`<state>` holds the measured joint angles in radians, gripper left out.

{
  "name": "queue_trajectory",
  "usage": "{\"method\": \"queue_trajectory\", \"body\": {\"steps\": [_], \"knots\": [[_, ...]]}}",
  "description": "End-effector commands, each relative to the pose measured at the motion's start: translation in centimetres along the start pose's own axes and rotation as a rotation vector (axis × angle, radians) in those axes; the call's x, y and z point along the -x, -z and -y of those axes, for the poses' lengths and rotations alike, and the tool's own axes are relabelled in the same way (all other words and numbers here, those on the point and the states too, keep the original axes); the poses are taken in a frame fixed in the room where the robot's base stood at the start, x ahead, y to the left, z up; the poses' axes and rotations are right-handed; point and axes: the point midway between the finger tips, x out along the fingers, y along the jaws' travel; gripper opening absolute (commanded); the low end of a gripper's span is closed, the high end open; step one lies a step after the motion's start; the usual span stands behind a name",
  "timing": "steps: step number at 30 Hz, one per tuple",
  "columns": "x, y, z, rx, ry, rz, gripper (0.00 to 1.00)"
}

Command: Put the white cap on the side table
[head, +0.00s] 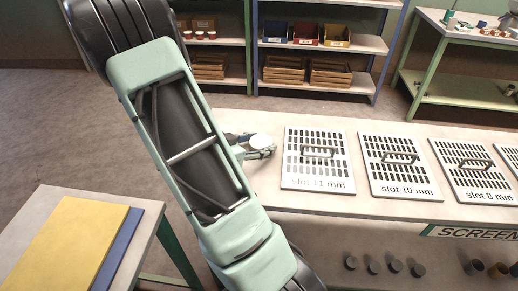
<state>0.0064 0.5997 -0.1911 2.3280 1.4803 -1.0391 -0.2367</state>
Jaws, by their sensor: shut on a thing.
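The white cap (261,142) is a small round disc at the left part of the long bench, beside the leftmost slotted plate. My gripper (258,149) is shut on it, with its fingers reaching out from behind my arm. Whether the cap touches the bench top is hard to tell. My arm's large green link hides most of the gripper and part of the bench. A low side table (37,214) stands at the lower left, with a yellow sheet (68,243) and a blue sheet (117,252) lying on it.
Slotted plates with handles, such as the slot 11 mm plate (316,178) and the slot 10 mm plate (383,184), lie along the bench (300,123). Shelves (325,70) with bins stand behind. A bare strip of the side table shows around the sheets.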

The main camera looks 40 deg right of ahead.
Motion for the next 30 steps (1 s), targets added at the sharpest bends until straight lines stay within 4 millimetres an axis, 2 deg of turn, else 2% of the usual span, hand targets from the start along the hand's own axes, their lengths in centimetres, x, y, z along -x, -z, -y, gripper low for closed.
{"method": "queue_trajectory", "body": {"steps": [10,11,15,26,30], "knots": [[-0.1,-0.2,0.0,0.001,0.0,0.0,0.35],[-0.1,-0.3,0.0,0.0,0.0,0.0,0.53],[-0.1,-0.2,0.0,0.0,0.0,0.0,0.68],[0.1,0.2,0.0,-0.001,0.0,0.0,0.69],[2.0,0.2,0.1,0.0,0.004,0.001,0.69]]}}
